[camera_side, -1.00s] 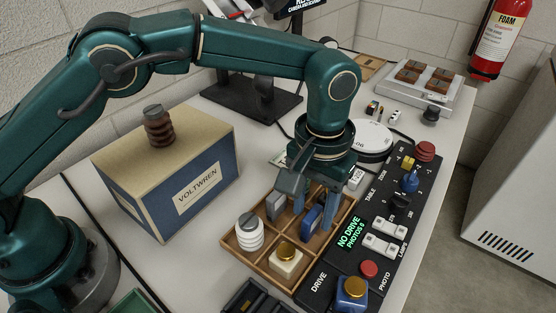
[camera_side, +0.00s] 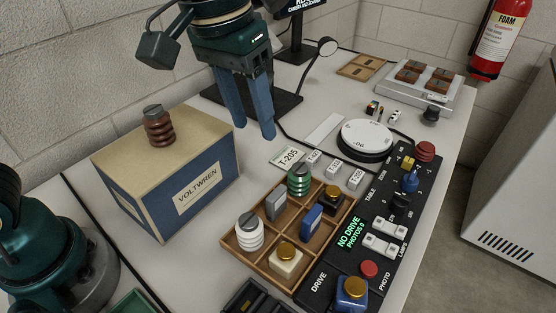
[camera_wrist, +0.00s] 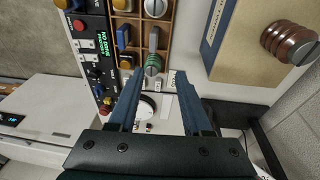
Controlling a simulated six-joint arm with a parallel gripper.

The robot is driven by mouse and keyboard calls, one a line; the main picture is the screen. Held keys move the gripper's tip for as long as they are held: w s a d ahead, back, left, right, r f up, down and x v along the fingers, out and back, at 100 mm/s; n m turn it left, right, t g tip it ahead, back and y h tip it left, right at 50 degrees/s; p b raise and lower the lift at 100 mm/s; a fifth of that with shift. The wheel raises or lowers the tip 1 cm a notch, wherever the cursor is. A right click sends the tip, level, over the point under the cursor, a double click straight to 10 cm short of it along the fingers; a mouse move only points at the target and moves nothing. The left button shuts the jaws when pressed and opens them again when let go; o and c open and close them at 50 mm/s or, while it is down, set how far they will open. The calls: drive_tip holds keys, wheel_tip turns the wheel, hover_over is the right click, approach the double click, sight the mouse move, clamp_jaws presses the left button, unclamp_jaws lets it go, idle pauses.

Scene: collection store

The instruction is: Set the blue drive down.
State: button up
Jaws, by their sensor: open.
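The blue drive (camera_side: 312,221) stands in the wooden compartment tray (camera_side: 262,265), beside a grey drive (camera_side: 276,204) and near a black piece with a gold top (camera_side: 332,197). In the wrist view the blue drive (camera_wrist: 123,36) shows at the upper left, beyond my fingers. My gripper (camera_side: 252,130) is open and empty, raised above the table behind the tray, well apart from the drive. In the wrist view my gripper's two fingers (camera_wrist: 182,85) are spread with nothing between them.
A Voltwren box (camera_side: 190,190) with a brown insulator (camera_side: 158,127) on top stands left of the tray. A black control panel (camera_side: 375,225), its display reading "NO DRIVE", lies to the right. A round white turntable (camera_side: 367,137) and small label cards (camera_side: 289,157) are behind.

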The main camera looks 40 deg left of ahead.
drive_tip(key=s+a+t, duration=0.1)
drive_tip(key=s+a, duration=0.2)
drive_tip(key=s, duration=0.1)
drive_tip(key=s+a+f+t, duration=0.1)
drive_tip(key=s+a, duration=0.2)
drive_tip(key=a, duration=0.1)
drive_tip(key=s+a+f+t, duration=0.1)
drive_tip(key=s+a, duration=0.2)
drive_tip(key=s, duration=0.1)
drive_tip(key=shift+s+a+f+y, duration=0.1)
drive_tip(key=shift+s+a+y, duration=0.1)
drive_tip(key=shift+s+y, duration=0.2)
drive_tip(key=shift+s+a+f+t, duration=0.15)
drive_tip(key=shift+s+f+t, duration=0.1)
drive_tip(key=shift+f+t, duration=0.05)
